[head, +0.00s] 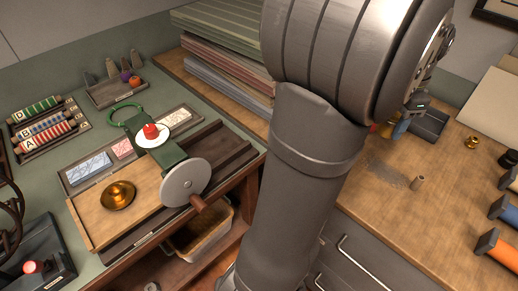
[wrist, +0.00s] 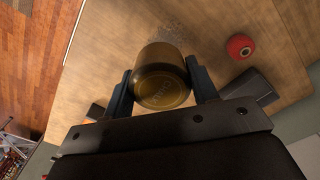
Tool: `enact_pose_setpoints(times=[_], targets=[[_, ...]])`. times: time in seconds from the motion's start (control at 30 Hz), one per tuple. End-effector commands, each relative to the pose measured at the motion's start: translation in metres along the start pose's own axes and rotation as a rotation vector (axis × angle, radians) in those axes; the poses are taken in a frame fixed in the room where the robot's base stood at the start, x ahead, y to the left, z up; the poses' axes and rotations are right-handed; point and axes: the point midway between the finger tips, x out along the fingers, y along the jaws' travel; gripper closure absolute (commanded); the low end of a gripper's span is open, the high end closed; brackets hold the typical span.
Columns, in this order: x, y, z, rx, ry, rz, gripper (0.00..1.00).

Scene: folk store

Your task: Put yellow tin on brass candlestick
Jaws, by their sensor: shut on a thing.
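My gripper (wrist: 160,88) is shut on the yellow tin (wrist: 160,75), which looks dark golden-brown and rounded between the two fingers in the wrist view. In the head view my gripper (head: 398,128) is at the right, over the wooden counter and partly hidden behind my arm; the tin is hard to make out there. The brass candlestick (head: 118,194), a shiny low dish with a raised middle, stands on the wooden board at the left of the head view, far from my gripper. Nothing shows on top of it.
A green hand-wheel machine (head: 165,155) with a red knob stands right behind the candlestick. A dark tray (head: 428,124) and a small brass piece (head: 471,142) are on the right counter. A red round thing (wrist: 240,46) lies near my gripper.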

Motion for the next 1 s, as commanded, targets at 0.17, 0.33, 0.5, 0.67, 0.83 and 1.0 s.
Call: enact_pose_setpoints(times=[0.17,0.33,0.5,0.67,0.83,1.0], targets=[[0.000,-0.050,0.046,-0.120,0.001,0.000,0.71],[0.000,-0.089,0.095,-0.231,0.001,-0.001,0.71],[0.000,-0.123,0.149,-0.340,0.001,0.000,0.71],[0.000,-0.147,0.204,-0.444,0.000,0.000,0.71],[0.000,-0.165,0.265,-0.555,0.000,0.000,0.71],[0.000,-0.175,0.328,-0.664,0.000,0.000,0.71]])
